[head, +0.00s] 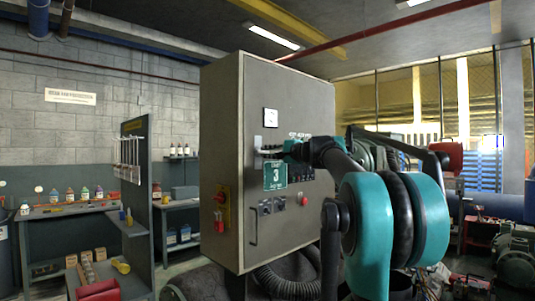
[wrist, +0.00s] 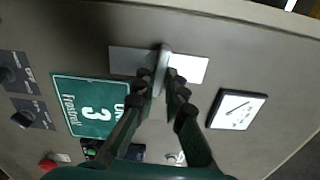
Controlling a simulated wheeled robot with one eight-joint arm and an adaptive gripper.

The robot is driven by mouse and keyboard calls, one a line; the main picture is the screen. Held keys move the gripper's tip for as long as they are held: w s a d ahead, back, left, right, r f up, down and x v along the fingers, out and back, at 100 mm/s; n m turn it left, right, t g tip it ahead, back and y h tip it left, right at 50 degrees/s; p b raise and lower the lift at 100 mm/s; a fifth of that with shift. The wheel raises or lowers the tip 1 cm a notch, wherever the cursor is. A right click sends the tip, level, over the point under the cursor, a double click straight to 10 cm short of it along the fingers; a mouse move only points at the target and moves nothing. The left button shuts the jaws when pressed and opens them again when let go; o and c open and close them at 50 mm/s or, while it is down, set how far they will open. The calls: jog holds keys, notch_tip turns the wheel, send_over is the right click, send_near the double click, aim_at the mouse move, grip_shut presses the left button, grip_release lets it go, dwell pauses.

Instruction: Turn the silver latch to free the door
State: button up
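The silver latch (wrist: 163,62) is a small bar on a pale metal plate (wrist: 192,68) on the front of a grey cabinet. In the wrist view the bar lies crosswise to the plate. My gripper (wrist: 160,76) has one dark finger on each side of the bar, close against it, and looks shut on it. The fingers hide part of the bar. In the head view my gripper (head: 282,151) reaches the latch at the upper front of the cabinet door (head: 290,100). The door looks closed.
A green sign with a 3 (wrist: 88,106) and a square gauge (wrist: 237,109) flank the latch. Knobs (wrist: 22,119) and a red button (wrist: 48,164) are also on the panel. A long handle (head: 253,226) is lower on the door. A shelf unit (head: 137,200) stands left.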

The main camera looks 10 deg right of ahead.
jog(key=o, duration=0.4)
jog(key=shift+c, duration=0.2)
jog(key=v, duration=0.9)
dwell(0.4)
